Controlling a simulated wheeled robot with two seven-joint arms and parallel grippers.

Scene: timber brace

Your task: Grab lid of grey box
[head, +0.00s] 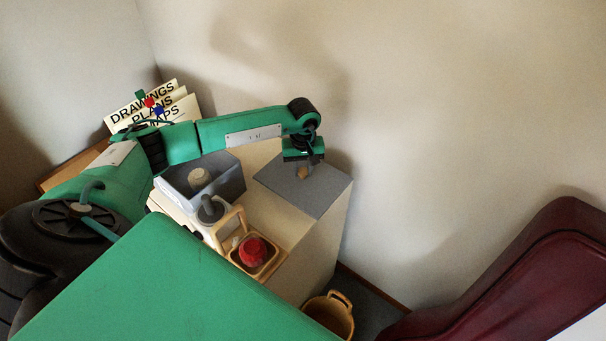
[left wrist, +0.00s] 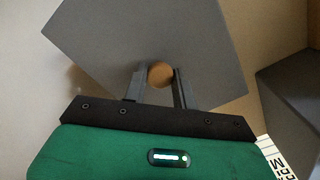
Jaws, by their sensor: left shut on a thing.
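The grey lid (head: 318,183) is a flat square panel at the right end of the pale cabinet top. A small round wooden knob (head: 302,172) stands on it. I cannot tell whether the lid is raised at all. My right gripper is not in view.
An open grey box (head: 228,182) with a pale round thing inside stands left of the lid. A grey-knobbed item (head: 211,209) and a wooden tray with a red object (head: 252,252) are in front. A tan bucket (head: 331,314) is on the floor. Document folders (head: 165,108) stand behind.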

